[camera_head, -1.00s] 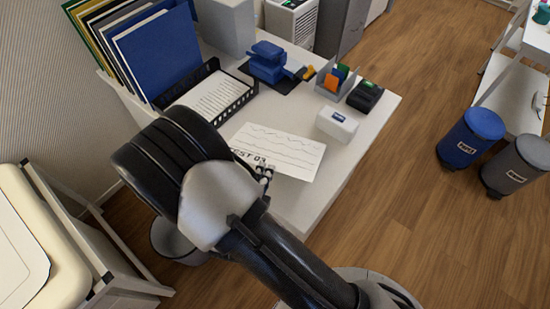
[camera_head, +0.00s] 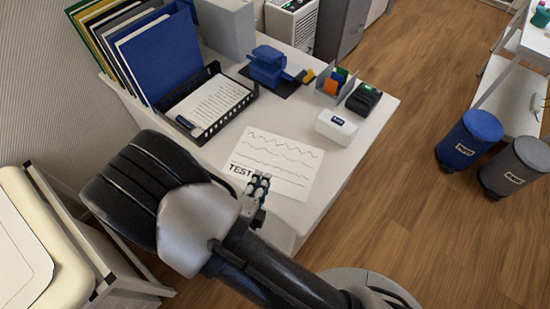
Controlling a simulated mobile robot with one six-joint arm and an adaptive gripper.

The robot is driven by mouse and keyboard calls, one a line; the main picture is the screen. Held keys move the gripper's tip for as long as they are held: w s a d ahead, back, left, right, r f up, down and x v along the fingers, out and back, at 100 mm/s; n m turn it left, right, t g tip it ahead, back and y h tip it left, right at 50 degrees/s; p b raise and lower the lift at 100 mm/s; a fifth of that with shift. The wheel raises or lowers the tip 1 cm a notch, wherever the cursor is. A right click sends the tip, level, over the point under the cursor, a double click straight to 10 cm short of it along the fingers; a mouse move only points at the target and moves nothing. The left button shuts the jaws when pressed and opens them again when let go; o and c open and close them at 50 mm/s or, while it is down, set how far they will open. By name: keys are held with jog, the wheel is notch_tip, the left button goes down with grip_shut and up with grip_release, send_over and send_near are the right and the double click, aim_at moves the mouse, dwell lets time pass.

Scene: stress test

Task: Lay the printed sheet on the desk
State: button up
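The printed sheet (camera_head: 285,160) is white, with wavy lines and the word TEST near its left corner. It appears flat over the bare front part of the white desk (camera_head: 345,168); I cannot tell whether all of it touches the desk. My gripper (camera_head: 260,180) is at the sheet's near edge, its fingers overlapping that edge and covering the print after TEST. The fingers are small and dark here, so I cannot see whether they pinch the paper or stand apart. My arm covers the desk's near left part.
A black tray with papers (camera_head: 240,100), blue binders (camera_head: 160,55) and a blue hole punch (camera_head: 268,66) stand behind the sheet. A white box (camera_head: 337,126) is close to its far right corner. A card holder (camera_head: 333,87) and black device (camera_head: 363,99) stand farther right.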

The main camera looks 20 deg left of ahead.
jog(key=p+v, duration=0.1)
jog(key=v, duration=0.3)
notch_tip(320, 180, up, 7)
jog(key=s+p, duration=0.3)
jog(key=p, duration=0.4)
